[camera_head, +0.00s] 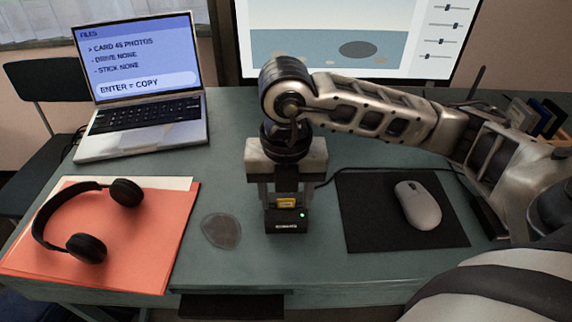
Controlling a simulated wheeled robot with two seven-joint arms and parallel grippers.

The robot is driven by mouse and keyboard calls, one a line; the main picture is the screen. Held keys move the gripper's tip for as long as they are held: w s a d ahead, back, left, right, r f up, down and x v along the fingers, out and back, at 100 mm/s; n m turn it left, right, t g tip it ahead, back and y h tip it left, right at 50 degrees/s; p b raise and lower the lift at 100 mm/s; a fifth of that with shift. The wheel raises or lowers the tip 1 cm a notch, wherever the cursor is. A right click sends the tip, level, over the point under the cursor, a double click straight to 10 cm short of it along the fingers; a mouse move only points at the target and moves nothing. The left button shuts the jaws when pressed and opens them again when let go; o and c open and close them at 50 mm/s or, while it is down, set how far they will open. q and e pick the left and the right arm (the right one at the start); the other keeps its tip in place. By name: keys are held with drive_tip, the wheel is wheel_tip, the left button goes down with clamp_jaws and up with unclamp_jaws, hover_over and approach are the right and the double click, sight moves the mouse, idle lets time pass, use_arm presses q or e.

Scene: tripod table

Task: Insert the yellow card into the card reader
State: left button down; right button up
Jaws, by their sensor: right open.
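The small black card reader (287,226) stands on the desk near the middle and shows a green light on its front. The yellow card (286,202) sits upright at the reader's top, with its upper part showing; its lower edge seems to be in the reader, but how deep I cannot tell. My right gripper (285,195) points straight down over the reader. Its fingers are open, one on each side of the yellow card, and partly hide the reader's top. My left gripper is out of view.
Black headphones (137,192) lie on an orange folder (150,250). A mouse (418,205) rests on a dark mat (365,230). A monitor (350,40) stands behind; a flat grey disc (221,231) lies left of the reader.

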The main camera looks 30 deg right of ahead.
sight(286, 199)
drive_tip(key=shift+w+r, duration=0.1)
drive_tip(key=shift+r, duration=0.6)
use_arm(q)
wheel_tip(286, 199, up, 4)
drive_tip(key=p, duration=0.3)
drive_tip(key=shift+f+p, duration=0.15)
drive_tip(key=shift+p, duration=0.2)
use_arm(e)
wheel_tip(286, 199, up, 15)
drive_tip(key=shift+f, duration=0.2)
